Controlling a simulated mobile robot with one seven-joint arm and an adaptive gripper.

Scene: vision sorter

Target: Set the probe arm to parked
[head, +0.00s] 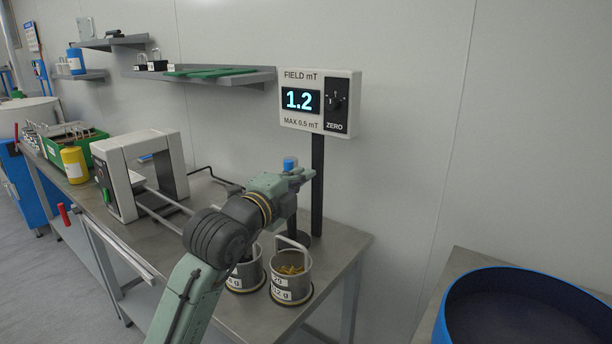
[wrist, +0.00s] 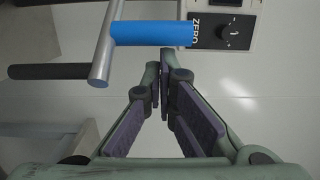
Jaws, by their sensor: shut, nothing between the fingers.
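My gripper (head: 308,175) reaches over the bench beside the meter post. In the wrist view its fingers (wrist: 165,58) are shut and empty. A blue handle (wrist: 152,34) on a metal rod (wrist: 104,50) lies just beyond the fingertips, with no clear contact; a dark bar (wrist: 45,71) runs left from the rod. These look like parts of the probe arm. In the head view a blue piece (head: 290,163) shows just above my gripper, which hides most of what is below it. The field meter (head: 320,101) reads 1.2, with "MAX 0.5 mT" printed below.
The meter's black knob (head: 336,101), marked ZERO, is near the blue handle. A white frame-shaped machine (head: 120,180) with rails stands left on the bench (head: 345,253). Two metal pots, one with yellow pieces (head: 291,284), stand at the front. A blue-rimmed tub (head: 450,300) is right.

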